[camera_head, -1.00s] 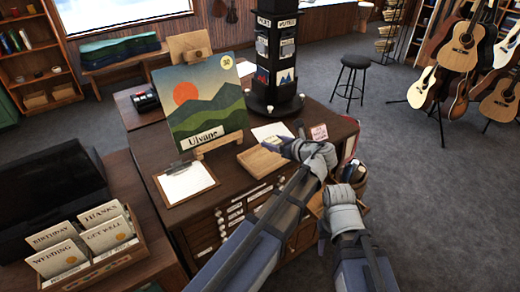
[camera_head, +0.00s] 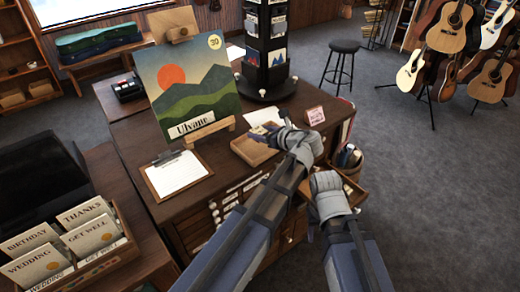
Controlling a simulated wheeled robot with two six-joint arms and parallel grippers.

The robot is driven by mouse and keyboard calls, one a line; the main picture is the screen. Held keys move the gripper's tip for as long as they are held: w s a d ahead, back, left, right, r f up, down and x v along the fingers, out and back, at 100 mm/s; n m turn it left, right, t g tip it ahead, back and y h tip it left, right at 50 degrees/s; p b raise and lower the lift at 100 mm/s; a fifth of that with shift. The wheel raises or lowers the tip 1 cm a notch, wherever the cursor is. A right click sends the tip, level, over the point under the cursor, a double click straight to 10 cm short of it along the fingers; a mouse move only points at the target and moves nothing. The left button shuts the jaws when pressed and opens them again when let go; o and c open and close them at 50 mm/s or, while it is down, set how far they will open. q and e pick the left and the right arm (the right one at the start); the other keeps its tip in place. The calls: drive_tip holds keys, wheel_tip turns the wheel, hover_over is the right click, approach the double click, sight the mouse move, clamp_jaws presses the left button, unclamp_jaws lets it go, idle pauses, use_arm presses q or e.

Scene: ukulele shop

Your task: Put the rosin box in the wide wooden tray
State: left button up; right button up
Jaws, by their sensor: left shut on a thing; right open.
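The wide wooden tray (camera_head: 247,151) is a shallow light-brown tray on the dark desk top, right of the clipboard. My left gripper (camera_head: 287,122) is over the tray's right back side. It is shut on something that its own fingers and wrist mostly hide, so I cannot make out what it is. I cannot clearly pick out the rosin box. My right gripper (camera_head: 328,182) is open, low at the desk's right front beside an open drawer (camera_head: 352,196). Its fingertips are largely hidden behind its wrist.
A painting on an easel (camera_head: 188,82) and a clipboard (camera_head: 178,173) stand left of the tray. A dark display tower (camera_head: 265,50) stands behind it. A small pink sign (camera_head: 315,115) and a round container (camera_head: 348,160) are to the right. A card box (camera_head: 75,250) is at lower left.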

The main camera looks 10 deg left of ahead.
sight(260, 147)
use_arm(q)
drive_tip(key=shift+f+b, duration=1.75)
drive_tip(key=shift+f, duration=0.35)
drive_tip(key=shift+f, duration=0.25)
drive_tip(key=o, duration=1.3)
drive_tip(key=shift+r, duration=0.1)
